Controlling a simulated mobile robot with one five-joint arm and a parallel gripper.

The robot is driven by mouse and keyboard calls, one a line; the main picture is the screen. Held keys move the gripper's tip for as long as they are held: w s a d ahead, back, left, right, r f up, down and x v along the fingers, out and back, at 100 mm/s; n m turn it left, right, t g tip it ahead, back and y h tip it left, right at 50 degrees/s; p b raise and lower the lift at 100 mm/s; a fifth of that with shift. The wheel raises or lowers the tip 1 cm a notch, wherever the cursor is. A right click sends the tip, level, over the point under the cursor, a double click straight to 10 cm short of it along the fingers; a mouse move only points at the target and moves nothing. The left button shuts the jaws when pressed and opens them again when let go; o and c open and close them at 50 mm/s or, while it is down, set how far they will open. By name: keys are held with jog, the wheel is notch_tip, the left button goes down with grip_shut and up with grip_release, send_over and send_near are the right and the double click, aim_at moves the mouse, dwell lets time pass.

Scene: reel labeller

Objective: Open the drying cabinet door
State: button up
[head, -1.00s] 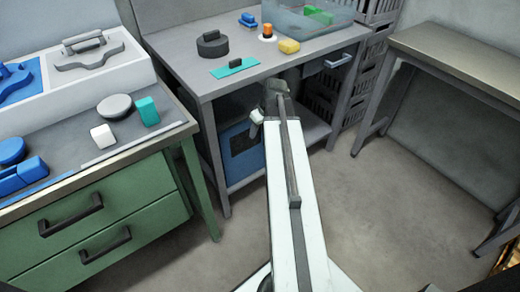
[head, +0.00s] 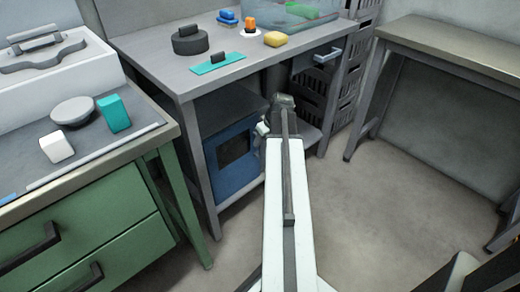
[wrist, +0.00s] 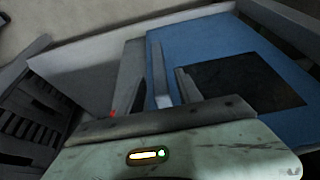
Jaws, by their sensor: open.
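The drying cabinet (head: 232,178) is a box with a blue door and a dark window, under the grey table. Its door looks shut in the head view. In the wrist view the blue door (wrist: 215,45) fills the upper right, with its dark window to the right. A pale upright bar (wrist: 161,75), which looks like the door handle, shows between my fingers. My gripper (wrist: 160,88) is open; I cannot tell whether the bar is within its depth. In the head view my arm hides the fingers and the door's right edge.
The grey table (head: 165,68) above bears a dark round reel, a teal plate and small coloured parts. Stacked dark crates (head: 352,88) stand right of it. A green drawer unit (head: 85,225) is at left. The floor (head: 375,205) at right is clear.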

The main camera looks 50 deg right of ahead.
jog(key=b+x, duration=0.3)
jog(key=x, duration=0.2)
jog(key=shift+f+b, duration=0.15)
jog(key=shift+b, duration=0.15)
jog(key=shift+s, duration=0.1)
grip_shut()
dwell(0.9)
